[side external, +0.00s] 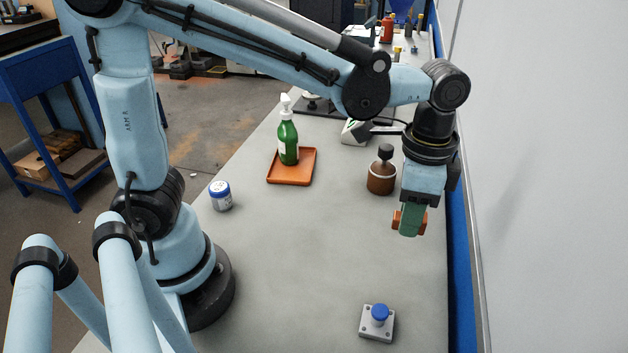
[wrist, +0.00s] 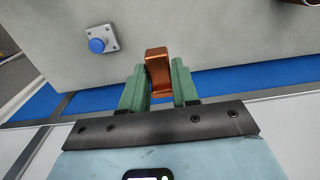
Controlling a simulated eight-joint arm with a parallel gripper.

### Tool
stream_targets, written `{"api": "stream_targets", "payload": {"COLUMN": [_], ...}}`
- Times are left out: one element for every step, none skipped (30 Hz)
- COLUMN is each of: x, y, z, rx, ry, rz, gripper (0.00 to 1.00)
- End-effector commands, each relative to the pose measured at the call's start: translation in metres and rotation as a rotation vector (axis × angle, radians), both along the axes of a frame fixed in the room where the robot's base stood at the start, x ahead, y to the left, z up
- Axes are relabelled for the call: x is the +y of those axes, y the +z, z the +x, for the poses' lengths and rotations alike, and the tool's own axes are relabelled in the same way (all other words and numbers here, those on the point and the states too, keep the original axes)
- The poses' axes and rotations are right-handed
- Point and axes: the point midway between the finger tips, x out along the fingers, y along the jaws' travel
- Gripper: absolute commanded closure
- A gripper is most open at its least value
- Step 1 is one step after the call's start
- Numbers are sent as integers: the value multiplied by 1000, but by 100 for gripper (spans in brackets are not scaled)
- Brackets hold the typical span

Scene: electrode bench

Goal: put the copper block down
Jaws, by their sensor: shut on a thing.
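The copper block (wrist: 157,66) is orange-brown and sits between the green fingers of my gripper (wrist: 159,85) in the wrist view. My gripper is shut on it. In the side external view my gripper (side external: 410,222) points down over the right part of the grey bench. Parts of the copper block (side external: 396,219) show on both sides of the fingers; the rest is hidden behind them. The block appears to be above the bench top, but the exact gap cannot be told.
A grey plate with a blue button (side external: 379,313) sits at the bench front. A brown jar (side external: 381,178) stands close behind my gripper. An orange tray (side external: 292,167) holds a green bottle (side external: 288,140). The middle of the bench (side external: 310,240) is clear.

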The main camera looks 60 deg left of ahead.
Motion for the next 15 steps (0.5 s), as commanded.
{"api": "stream_targets", "payload": {"x": [-5,-7,-9,-9,-9,-7,-4,-1,5,10,14,21,26,31,38], "y": [-2,-3,-4,-5,-6,-8,-10,-13,-17,-21,-25,-30,-34,-37,-42], "z": [3,5,6,8,9,12,14,17,22,25,30,35,39,43,48], "rx": [0,0,0,0,0,0,0,0,0,0,0,0,0,0,0], "ry": [0,1,3,4,6,7,9,10,12,12,13,13,13,13,12], "rz": [0,0,0,0,0,0,0,0,0,0,0,0,0,0,0], "gripper": [100,100,100,100,100,100,100,100,100,100,100,100,100,100,100]}}
